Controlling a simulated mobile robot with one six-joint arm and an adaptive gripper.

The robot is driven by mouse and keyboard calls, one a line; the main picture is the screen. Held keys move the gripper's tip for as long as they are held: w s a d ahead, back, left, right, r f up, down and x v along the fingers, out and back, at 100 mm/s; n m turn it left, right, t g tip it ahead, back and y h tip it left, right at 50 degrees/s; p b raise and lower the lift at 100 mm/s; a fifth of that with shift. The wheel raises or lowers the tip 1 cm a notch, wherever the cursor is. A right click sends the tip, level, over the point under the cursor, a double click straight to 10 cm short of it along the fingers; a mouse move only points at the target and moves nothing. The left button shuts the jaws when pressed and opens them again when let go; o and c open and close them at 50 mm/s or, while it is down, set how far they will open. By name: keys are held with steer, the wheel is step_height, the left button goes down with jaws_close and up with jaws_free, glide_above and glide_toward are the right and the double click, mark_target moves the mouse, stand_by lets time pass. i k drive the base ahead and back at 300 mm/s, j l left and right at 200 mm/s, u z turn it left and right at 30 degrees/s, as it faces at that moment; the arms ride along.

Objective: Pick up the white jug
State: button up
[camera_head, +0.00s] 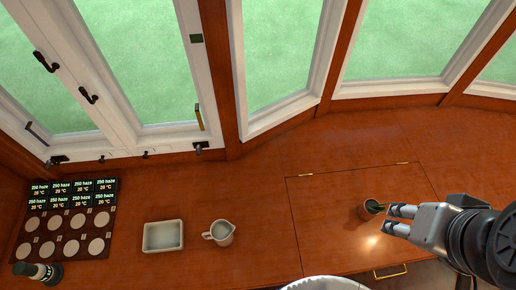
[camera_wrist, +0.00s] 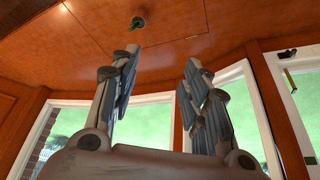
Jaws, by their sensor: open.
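The white jug (camera_head: 221,232) stands upright on the wooden surface, left of centre in the head view. Its handle points left. My gripper (camera_head: 395,220) is at the right, well away from the jug, with its fingers pointing left. It is open and empty. In the wrist view my gripper's two fingers (camera_wrist: 160,75) are spread apart with nothing between them. I do not see the jug in the wrist view.
A white rectangular dish (camera_head: 148,236) sits left of the jug. A dark rack with round pale discs (camera_head: 66,220) and a dark bottle (camera_head: 38,272) are far left. Bare wood lies between jug and pot.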

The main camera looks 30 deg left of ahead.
mark_target(221, 231)
steer(key=u, duration=2.15)
steer(key=k+l+z, duration=0.15)
steer(key=k+z, duration=0.25)
steer(key=k, duration=0.4)
steer(key=j+z, duration=0.15)
steer(key=z, duration=0.3)
steer(key=i+j+z, duration=0.1)
steer(key=z, duration=0.35)
steer(key=j+z, duration=0.5)
steer(key=z, duration=0.35)
steer(key=k+j, duration=0.1)
steer(key=j, duration=0.45)
steer(key=k+j, duration=0.1)
steer(key=j, duration=0.4)
steer(key=k+j, duration=0.1)
steer(key=j, duration=0.45)
steer(key=k+j, duration=0.1)
steer(key=j, duration=0.45)
steer(key=k+j, duration=0.15)
steer(key=j, duration=0.35)
